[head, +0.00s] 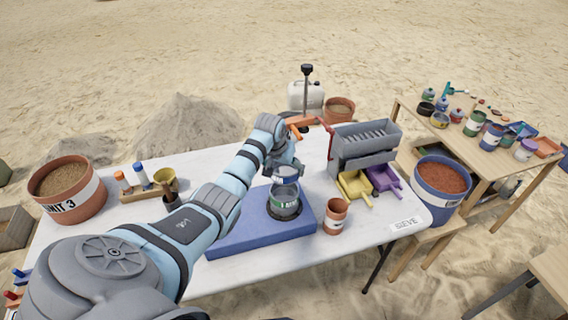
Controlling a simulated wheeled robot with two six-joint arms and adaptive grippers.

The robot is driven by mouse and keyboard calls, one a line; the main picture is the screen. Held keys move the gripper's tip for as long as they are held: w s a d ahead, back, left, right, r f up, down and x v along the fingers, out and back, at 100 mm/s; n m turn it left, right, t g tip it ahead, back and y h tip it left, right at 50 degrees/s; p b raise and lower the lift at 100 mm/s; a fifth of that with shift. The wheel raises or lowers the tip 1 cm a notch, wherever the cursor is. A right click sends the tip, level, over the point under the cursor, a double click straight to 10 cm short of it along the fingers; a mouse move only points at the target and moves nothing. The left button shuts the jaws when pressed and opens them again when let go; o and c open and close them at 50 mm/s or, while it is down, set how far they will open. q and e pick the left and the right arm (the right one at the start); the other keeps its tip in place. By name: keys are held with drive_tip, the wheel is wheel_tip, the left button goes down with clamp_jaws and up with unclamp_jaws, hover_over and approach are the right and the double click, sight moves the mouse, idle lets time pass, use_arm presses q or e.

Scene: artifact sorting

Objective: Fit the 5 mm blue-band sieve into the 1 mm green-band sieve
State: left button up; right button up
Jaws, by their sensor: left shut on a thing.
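The green-band sieve (285,207) is a grey metal cup with a green and white label. It stands upright in a dark ring on the blue pad (235,232). My left arm reaches in from the left, and my left gripper (285,165) is directly above that sieve. It is shut on a small grey sieve with a pale label (284,179), apparently the blue-band one. The held sieve is at or just over the green one's mouth; I cannot tell whether they touch. The gripper partly hides it. My right gripper is not in view.
A terracotta cup (335,215) stands close right of the green-band sieve. A grey riffle box (363,148) with yellow and purple scoops is farther right. A blue bucket of red soil (438,190) is beside the table. The Unit 3 tub (70,190) is at left.

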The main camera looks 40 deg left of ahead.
use_arm(q)
wheel_tip(320, 180, down, 6)
drive_tip(key=b, duration=0.3)
drive_tip(key=shift+r+b, duration=0.15)
drive_tip(key=shift+b, duration=0.25)
drive_tip(key=shift+p, duration=0.4)
idle(0.5)
drive_tip(key=shift+p, duration=0.3)
idle(0.4)
